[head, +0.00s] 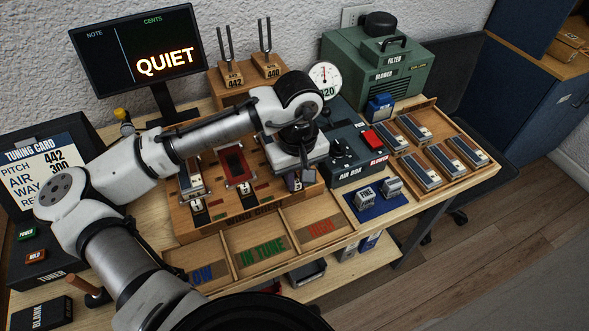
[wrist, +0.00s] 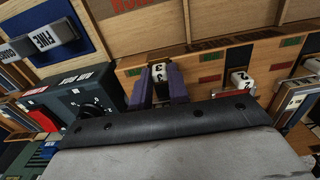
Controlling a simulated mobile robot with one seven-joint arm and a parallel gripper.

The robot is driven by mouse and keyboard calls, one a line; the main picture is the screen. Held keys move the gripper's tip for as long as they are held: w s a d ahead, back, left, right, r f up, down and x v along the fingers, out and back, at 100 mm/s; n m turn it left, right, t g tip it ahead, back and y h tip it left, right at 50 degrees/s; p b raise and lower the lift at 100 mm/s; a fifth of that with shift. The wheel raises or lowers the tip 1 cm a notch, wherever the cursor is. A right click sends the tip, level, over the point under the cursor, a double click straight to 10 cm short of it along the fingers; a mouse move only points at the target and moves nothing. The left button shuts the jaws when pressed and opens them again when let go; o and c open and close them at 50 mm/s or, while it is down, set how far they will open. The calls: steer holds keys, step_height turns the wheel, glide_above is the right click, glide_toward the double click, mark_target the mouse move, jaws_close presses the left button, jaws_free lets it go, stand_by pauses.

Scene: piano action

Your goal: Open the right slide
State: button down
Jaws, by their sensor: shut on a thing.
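My gripper (wrist: 159,86) has its two dark purple fingers closed on either side of the white block of the right slide (wrist: 158,72), marked 3, at the front of the wooden wind chest. In the head view my gripper (head: 299,181) is at the right end of the wind chest (head: 236,220), and my wrist hides most of the right slide. The middle slide (wrist: 241,78), marked 2, and the left slide (wrist: 295,102) show white blocks to its right in the wrist view. Green and red marks lie beside the slides. How far the right slide is drawn out is unclear.
A tray (head: 280,218) with LOW, IN TUNE and HIGH sections lies in front of the chest. The air box (head: 350,177) stands close on the right, beside a blue mat (head: 376,211) with small blocks. The screen (head: 135,50) reads QUIET.

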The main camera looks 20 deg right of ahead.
steer(key=shift+s, duration=0.2)
steer(key=c, duration=1.3)
jaws_free()
steer(key=shift+r, duration=0.1)
steer(key=shift+r, duration=0.25)
step_height(320, 180, up, 13)
steer(key=shift+r+b, duration=0.1)
steer(key=shift+b, duration=0.6)
